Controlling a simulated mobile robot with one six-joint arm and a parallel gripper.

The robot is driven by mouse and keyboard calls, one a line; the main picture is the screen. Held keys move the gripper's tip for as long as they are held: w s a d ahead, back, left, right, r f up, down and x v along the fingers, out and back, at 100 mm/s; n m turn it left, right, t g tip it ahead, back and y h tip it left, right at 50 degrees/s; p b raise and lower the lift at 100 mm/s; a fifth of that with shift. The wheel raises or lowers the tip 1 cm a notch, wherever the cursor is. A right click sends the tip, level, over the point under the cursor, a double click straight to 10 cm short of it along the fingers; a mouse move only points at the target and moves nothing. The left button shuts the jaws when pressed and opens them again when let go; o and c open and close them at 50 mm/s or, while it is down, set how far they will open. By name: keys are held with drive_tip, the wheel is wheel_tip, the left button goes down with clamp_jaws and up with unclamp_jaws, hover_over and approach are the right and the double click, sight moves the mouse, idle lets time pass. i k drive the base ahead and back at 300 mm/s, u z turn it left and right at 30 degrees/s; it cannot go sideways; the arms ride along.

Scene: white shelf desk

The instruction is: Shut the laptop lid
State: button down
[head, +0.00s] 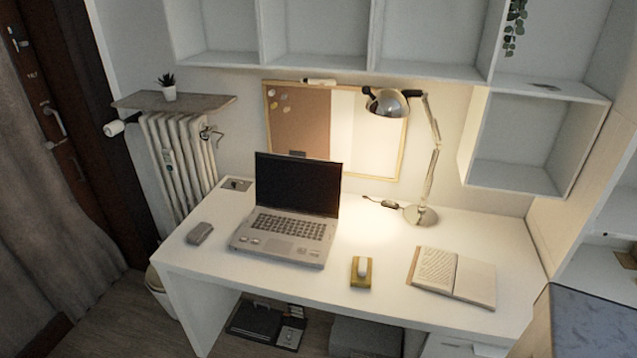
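A grey laptop (282,238) stands on the left half of the white desk (350,283). Its lid (298,184) is raised, with the dark screen facing the camera and leaning slightly back. The keyboard base lies flat, its front edge near the desk's front edge. My gripper is not in the head view, so its place and state do not show.
A grey object (199,233) lies left of the laptop. A yellow block with a white item (361,271), an open book (452,277) and a lit lamp (421,214) stand to the right. White shelves (330,68) hang above. A radiator (180,165) stands left.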

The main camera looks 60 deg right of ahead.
sight(293, 182)
drive_tip(key=u, duration=0.7)
drive_tip(key=k, duration=0.1)
drive_tip(key=z, duration=2.05)
drive_tip(key=k, duration=0.95)
drive_tip(key=u, duration=0.15)
drive_tip(key=i, duration=0.9)
drive_tip(key=z, duration=0.05)
